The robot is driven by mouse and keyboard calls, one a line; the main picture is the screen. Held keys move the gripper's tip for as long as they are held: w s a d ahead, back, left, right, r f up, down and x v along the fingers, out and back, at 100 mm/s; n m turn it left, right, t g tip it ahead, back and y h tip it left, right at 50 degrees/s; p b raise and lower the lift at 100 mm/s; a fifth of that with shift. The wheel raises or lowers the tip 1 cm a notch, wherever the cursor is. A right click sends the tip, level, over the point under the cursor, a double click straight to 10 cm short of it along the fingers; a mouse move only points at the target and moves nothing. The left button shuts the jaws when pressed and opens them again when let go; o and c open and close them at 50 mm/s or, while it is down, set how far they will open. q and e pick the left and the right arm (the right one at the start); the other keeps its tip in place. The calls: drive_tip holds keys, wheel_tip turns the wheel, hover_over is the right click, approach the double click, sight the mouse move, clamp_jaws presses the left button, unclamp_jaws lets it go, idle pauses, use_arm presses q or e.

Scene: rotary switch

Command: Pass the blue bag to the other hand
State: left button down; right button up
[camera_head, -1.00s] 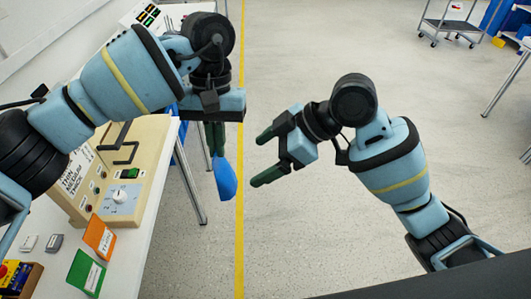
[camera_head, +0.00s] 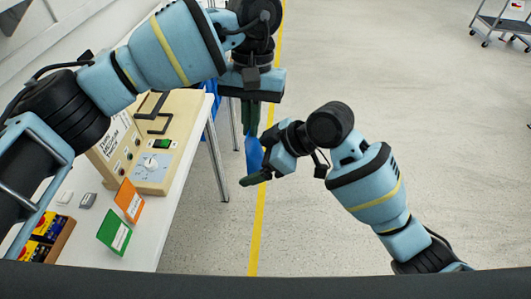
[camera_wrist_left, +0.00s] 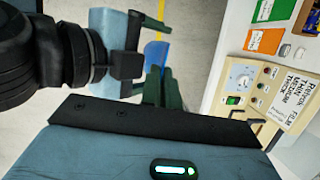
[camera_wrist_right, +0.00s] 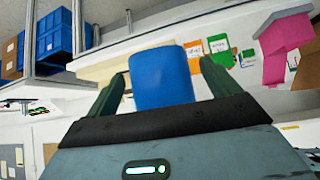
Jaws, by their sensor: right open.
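The blue bag (camera_head: 254,154) hangs below my left gripper (camera_head: 251,128), which looks shut on its upper end. In the left wrist view the green fingers (camera_wrist_left: 162,88) are close together with the blue bag (camera_wrist_left: 156,53) beyond them. My right gripper (camera_head: 259,157) is open, and its fingers point left at the bag. In the right wrist view the blue bag (camera_wrist_right: 162,78) appears between the two spread fingers (camera_wrist_right: 160,85). Whether they touch it cannot be told. The bag is partly hidden by the right gripper in the head view.
A white table (camera_head: 178,222) on the left carries a beige switch panel (camera_head: 184,125), an orange card (camera_head: 128,200) and a green card (camera_head: 114,231). A trolley (camera_head: 503,24) stands far right. The floor around the grippers is open.

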drive_tip(key=shift+a+f, duration=0.1)
drive_tip(key=shift+c, duration=0.3)
drive_tip(key=c, duration=1)
use_arm(q)
drive_tip(key=c, duration=1.6)
unclamp_jaws()
drive_tip(key=shift+d, duration=0.1)
drive_tip(key=shift+r, duration=0.15)
drive_tip(key=v, duration=1.1)
drive_tip(key=shift+w+r, duration=0.15)
drive_tip(key=shift+r, duration=0.2)
